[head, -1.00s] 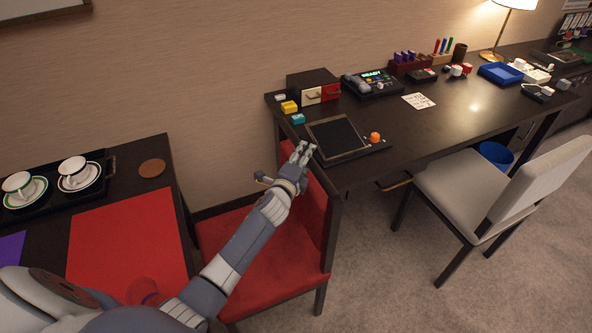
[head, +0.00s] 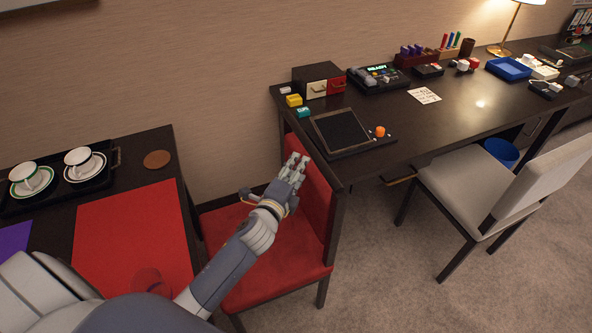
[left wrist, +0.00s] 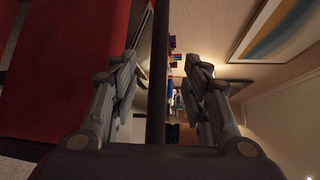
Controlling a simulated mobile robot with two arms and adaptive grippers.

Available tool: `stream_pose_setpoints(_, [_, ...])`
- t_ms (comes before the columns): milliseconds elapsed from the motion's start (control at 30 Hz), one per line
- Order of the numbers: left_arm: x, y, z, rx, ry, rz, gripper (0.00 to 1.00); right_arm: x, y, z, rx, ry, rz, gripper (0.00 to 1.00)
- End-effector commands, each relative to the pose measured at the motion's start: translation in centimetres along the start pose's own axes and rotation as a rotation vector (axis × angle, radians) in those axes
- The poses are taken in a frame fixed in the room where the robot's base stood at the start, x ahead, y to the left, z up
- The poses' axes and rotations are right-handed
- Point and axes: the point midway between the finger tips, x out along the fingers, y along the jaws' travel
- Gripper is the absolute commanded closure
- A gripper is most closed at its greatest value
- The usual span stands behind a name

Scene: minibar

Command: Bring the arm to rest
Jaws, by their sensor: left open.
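My left gripper (head: 294,172) is open and empty in the head view. It is in the air over the red chair (head: 262,233), close to the left end of the desk. In the left wrist view its two fingers (left wrist: 158,85) stand apart with nothing held between them. A dark bar runs up the picture between the fingers there; I cannot tell what it is. My left arm reaches from the bottom left of the head view. My right gripper is not in view.
The desk (head: 455,125) carries a tablet (head: 341,130), an orange ball (head: 380,131) and a small drawer box (head: 318,84). A side table at left holds a red mat (head: 133,240) and a tray with two cups (head: 80,160). A beige chair (head: 470,185) stands at right.

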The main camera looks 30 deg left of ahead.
Motion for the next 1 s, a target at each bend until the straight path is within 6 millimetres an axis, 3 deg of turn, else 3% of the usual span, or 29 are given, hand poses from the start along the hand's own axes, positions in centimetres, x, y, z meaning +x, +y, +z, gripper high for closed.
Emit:
stream_pose_setpoints(267, [-0.1, 0.1, 0.0, -0.012, -0.004, 0.007, 0.57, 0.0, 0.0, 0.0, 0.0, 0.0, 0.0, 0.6])
stream_pose_setpoints(433, [-2.7, 2.3, 0.4, -0.21, -0.062, 0.121, 0.57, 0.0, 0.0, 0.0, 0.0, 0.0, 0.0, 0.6])
stream_pose_setpoints(567, [-7.7, 5.8, 0.2, -0.524, -0.166, 0.312, 0.57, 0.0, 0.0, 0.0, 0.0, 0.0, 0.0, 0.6])
stream_pose_setpoints(700, [-14.2, 9.2, -1.0, -0.836, -0.295, 0.535, 0.57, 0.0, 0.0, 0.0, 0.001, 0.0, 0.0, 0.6])
stream_pose_setpoints(1000, [-24.4, 11.9, -3.9, -1.172, -0.5, 0.849, 0.57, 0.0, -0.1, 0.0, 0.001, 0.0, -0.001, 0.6])
